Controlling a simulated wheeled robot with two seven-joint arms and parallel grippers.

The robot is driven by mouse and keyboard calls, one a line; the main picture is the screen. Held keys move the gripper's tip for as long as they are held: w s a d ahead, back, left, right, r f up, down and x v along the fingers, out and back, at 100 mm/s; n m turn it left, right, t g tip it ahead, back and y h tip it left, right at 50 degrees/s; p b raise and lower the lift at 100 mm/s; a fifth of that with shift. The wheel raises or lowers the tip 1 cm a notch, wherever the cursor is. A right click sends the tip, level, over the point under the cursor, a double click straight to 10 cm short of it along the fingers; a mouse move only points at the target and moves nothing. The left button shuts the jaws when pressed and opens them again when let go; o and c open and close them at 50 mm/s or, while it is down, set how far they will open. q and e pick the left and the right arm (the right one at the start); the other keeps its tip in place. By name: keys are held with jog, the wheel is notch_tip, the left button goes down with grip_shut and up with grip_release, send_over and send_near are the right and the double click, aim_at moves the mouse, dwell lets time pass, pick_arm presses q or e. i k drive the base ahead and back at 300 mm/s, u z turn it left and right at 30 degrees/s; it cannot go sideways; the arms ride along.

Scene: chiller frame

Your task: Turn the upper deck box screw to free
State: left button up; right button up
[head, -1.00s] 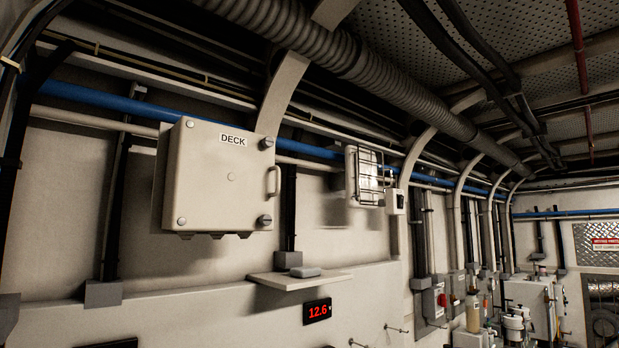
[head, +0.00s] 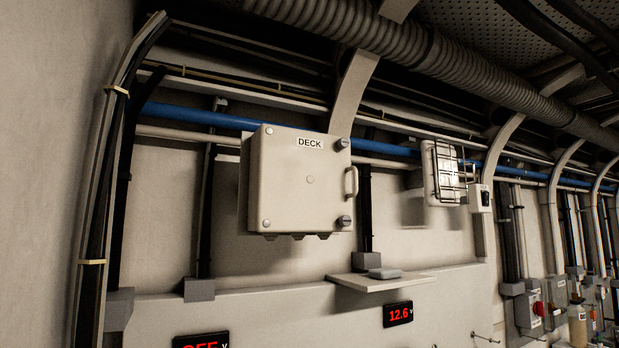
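The deck box (head: 295,185) is a cream wall box with a "DECK" label near its top, left of the middle in the head view. Its door looks shut. The upper deck box screw (head: 342,144) is a dark round knob at the door's top right corner. A similar lower screw (head: 344,221) sits at the bottom right corner. A handle (head: 351,183) stands on the right edge between the two screws. Neither of my grippers shows in the view.
A small shelf (head: 350,284) with a grey block (head: 384,273) on it juts out below right of the box. A caged lamp (head: 442,175) hangs on the wall to the right. A blue pipe (head: 200,118) runs behind the box. A red "12.6" display (head: 398,314) is below.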

aim_at(342, 143)
jog(key=k, duration=0.5)
jog(key=z, duration=2)
jog(key=i, duration=2.05)
jog(key=u, duration=2.35)
